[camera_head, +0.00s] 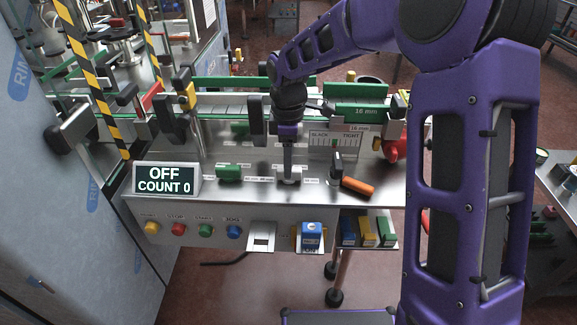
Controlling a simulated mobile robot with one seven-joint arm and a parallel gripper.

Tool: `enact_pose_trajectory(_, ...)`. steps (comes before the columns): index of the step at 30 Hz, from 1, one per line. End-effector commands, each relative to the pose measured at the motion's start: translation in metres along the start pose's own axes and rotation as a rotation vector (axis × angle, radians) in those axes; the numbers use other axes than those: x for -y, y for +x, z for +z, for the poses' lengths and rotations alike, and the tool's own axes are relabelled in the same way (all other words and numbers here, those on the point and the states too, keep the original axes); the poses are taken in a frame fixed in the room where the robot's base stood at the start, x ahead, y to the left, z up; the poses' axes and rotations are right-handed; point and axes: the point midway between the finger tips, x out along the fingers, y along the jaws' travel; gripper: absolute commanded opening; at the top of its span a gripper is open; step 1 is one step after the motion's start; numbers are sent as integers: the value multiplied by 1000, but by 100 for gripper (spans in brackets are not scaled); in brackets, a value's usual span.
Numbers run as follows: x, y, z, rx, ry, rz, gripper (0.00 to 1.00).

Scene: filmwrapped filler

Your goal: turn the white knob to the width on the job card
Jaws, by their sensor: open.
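My gripper (288,166) points straight down over the middle of the steel machine deck, and its fingers are small in the picture. A pale block (291,181), which looks like the white knob, sits right under the fingertips. The gripper hides much of it, and I cannot tell whether the fingers touch it or where it points. Small white labels lie on the deck beside it, too small to read surely. A "16 mm" marking (367,111) is on a green plate behind on the right, and a smaller "16 mm" label (360,128) is below it.
A display (165,178) reads "OFF COUNT 0". A gauge (336,141) reads "SLACK" to "TIGHT". Coloured buttons (205,230) line the front. Guide rails run behind.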

Motion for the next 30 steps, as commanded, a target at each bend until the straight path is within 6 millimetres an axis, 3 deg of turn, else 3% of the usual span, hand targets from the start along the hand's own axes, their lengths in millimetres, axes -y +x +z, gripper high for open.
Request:
enact_pose_trajectory(6, 0, 17, 0, 0, -1, 1, 57)
enact_pose_trajectory(14, 0, 18, 0, 0, 0, 1, 57)
enact_pose_trajectory(24, 0, 17, 0, 0, 0, 1, 0)
enact_pose_trajectory(30, 0, 17, 0, 0, 0, 1, 0)
